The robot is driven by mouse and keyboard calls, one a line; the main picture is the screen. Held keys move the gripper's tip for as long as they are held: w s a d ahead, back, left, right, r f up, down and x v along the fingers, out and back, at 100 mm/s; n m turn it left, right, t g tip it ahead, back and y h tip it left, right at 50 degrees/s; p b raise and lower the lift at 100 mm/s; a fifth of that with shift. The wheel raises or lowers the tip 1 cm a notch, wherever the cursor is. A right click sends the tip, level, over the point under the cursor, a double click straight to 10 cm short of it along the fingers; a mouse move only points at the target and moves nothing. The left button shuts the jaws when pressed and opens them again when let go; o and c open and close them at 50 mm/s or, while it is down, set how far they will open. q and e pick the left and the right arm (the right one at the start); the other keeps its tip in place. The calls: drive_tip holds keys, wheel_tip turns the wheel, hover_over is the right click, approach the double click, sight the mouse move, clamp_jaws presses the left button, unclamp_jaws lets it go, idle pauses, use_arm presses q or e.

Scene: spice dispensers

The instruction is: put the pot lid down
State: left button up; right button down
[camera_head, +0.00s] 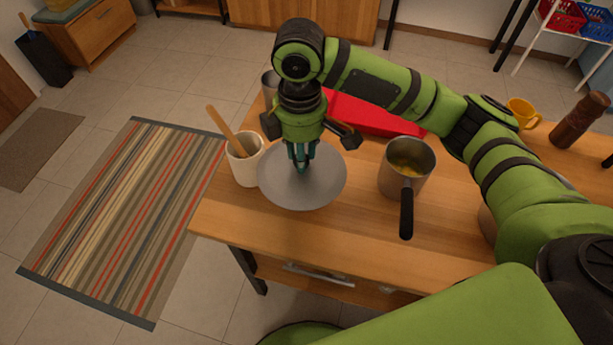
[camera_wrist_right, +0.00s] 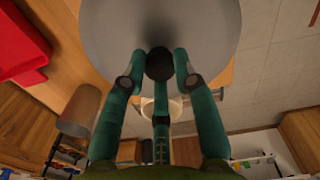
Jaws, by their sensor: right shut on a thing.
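The pot lid (camera_head: 325,188) is a round grey disc at the left end of the wooden counter. My right gripper (camera_head: 301,168) points down over it and is shut on its dark knob. In the right wrist view the lid (camera_wrist_right: 195,30) fills the top, with the knob (camera_wrist_right: 159,63) between the teal fingers. I cannot tell whether the lid touches the counter. The open pot (camera_head: 416,151), with yellowish contents and a dark handle, stands to the right of the lid. My left gripper is not in view.
A white crock (camera_head: 248,168) with a wooden utensil stands close to the lid's left side. A grey metal cup (camera_head: 270,84) and a red object (camera_head: 365,114) lie behind. A yellow mug (camera_head: 522,113) and brown grinder (camera_head: 578,120) stand right. The counter's front strip (camera_head: 340,245) is clear.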

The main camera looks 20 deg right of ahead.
wheel_tip(320, 180, down, 11)
drive_tip(key=shift+r, duration=0.1)
idle(0.3)
drive_tip(key=c, duration=1)
unclamp_jaws()
drive_tip(key=shift+o, duration=0.2)
wheel_tip(320, 180, up, 12)
